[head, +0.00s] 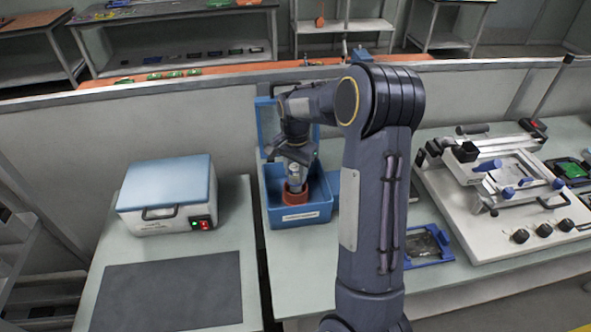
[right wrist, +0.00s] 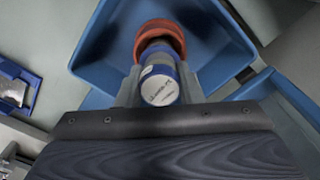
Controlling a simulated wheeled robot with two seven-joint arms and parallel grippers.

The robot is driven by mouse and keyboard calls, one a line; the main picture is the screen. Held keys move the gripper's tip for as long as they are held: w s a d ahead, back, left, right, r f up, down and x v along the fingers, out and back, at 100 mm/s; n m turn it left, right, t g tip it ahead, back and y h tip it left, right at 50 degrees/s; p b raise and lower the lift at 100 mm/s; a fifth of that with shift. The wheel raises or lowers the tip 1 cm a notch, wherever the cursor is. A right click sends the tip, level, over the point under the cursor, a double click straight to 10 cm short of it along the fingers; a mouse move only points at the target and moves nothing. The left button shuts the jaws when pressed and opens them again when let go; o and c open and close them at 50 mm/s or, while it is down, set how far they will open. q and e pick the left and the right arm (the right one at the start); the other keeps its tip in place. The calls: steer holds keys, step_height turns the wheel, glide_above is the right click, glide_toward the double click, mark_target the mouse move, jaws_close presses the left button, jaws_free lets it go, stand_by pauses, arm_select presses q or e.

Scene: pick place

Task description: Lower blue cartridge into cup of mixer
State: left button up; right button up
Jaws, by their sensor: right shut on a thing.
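My right gripper (head: 295,155) is shut on the cartridge (head: 294,173), a white-and-blue cylinder held roughly upright. In the right wrist view the cartridge (right wrist: 160,84) sits between the gripper's two grey fingers (right wrist: 160,92), its labelled white end facing the camera. The orange-red cup (head: 296,194) stands inside the blue open-lidded mixer box (head: 301,214). The cup (right wrist: 160,33) also shows at the cartridge's far end in the right wrist view. The cartridge's lower end is at the cup's mouth; how deep it sits is hidden. My left gripper is not in view.
A white box with a blue lid (head: 167,185) and a dark mat (head: 168,292) are on the left table. A blue tray (head: 428,245) and a white fixture board (head: 470,225) with knobs stand to the right. A low grey partition (head: 160,125) runs behind.

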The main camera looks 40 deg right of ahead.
steer(key=shift+f+b, duration=0.6)
steer(key=shift+f, duration=0.25)
stand_by(0.5)
steer(key=o, duration=1.2)
steer(key=c, duration=0.3)
steer(key=shift+c, duration=0.2)
steer(key=shift+r, duration=0.1)
steer(key=shift+r+p, duration=2.8)
steer(key=shift+r, duration=0.7)
